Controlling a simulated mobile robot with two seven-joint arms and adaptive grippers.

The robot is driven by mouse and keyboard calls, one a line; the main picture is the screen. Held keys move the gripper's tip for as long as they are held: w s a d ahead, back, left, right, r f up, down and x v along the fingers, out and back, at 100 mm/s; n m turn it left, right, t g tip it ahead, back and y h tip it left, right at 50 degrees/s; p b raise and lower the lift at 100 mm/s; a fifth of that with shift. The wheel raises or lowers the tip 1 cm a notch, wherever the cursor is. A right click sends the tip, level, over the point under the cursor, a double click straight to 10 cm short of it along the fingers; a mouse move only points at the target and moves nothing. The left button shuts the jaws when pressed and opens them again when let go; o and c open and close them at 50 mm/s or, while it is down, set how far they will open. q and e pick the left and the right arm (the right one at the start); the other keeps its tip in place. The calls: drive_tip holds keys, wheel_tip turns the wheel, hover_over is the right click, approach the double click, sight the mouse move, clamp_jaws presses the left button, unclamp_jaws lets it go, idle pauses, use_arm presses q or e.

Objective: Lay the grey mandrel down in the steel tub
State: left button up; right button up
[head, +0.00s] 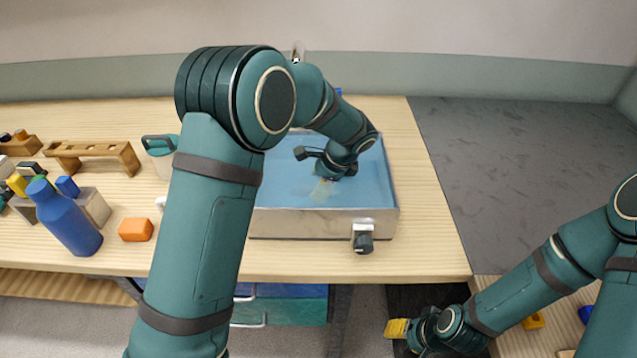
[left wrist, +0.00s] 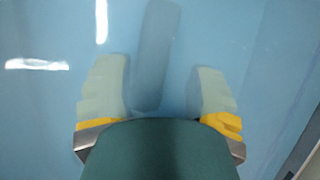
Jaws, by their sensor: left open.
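The steel tub (head: 310,224) stands on the wooden table and holds blue liquid (head: 285,190). My left gripper (head: 324,187) reaches down into the tub; the liquid blurs its fingertips in the head view. In the left wrist view my left gripper (left wrist: 156,92) is open, its pale fingers wide apart. The grey mandrel (left wrist: 157,50) shows there as a long dark bar lying in the blue liquid. Its near end is between the fingers, with a gap on each side. I cannot make out the mandrel in the head view. My right gripper (head: 397,328) is low at the table's front, seen edge-on.
A tap-like knob (head: 363,238) sticks out of the tub's front. The table right of the tub is clear.

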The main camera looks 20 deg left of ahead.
use_arm(q)
drive_tip(key=v, duration=1.2)
